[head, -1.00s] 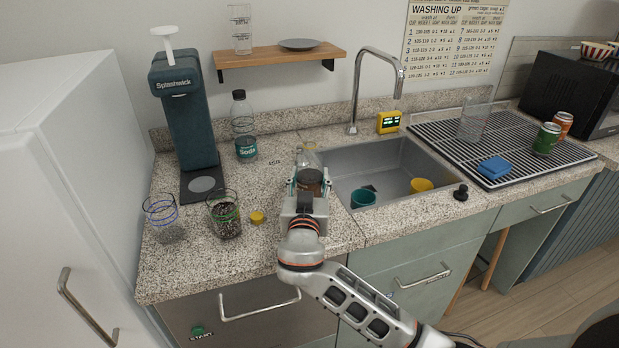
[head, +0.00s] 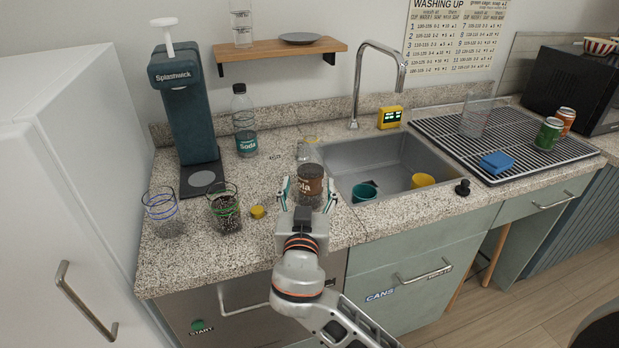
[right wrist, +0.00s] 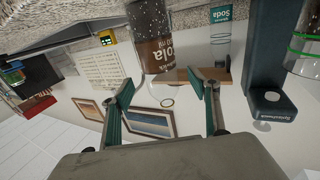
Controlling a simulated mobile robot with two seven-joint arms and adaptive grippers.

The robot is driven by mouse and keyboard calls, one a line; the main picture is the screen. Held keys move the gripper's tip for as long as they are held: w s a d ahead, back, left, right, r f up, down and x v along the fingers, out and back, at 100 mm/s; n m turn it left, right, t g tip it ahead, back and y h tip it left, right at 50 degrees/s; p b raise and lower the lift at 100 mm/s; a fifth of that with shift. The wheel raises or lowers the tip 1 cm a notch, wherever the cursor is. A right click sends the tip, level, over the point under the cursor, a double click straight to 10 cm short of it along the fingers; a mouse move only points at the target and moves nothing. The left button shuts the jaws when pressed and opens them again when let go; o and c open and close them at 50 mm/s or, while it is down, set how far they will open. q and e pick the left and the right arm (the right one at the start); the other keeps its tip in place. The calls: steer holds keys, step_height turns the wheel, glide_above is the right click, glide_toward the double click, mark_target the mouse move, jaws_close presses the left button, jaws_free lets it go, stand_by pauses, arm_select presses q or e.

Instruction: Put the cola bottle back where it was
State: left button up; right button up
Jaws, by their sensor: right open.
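The clear cola bottle (head: 311,171) with a brown label stands upright on the speckled counter, left of the sink. It also shows in the right wrist view (right wrist: 156,50), upside down in the picture. Its neck looks uncapped. My right gripper (head: 308,184) is open in front of the bottle, with one fingertip to each side of it and a gap at each side. In the right wrist view my right gripper (right wrist: 160,88) has its two fingers well apart. My left gripper is not in view.
A yellow cap (head: 257,212) lies left of my gripper. Two glasses (head: 224,212) (head: 163,214) stand further left. A soda bottle (head: 245,135) and a Splashwick machine (head: 183,115) stand behind. The sink (head: 345,160) with cups is at the right, then a drying rack (head: 440,135).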

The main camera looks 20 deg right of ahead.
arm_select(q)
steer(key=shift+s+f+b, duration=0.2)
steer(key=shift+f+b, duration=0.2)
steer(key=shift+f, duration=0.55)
arm_select(e)
steer(key=v, duration=0.5)
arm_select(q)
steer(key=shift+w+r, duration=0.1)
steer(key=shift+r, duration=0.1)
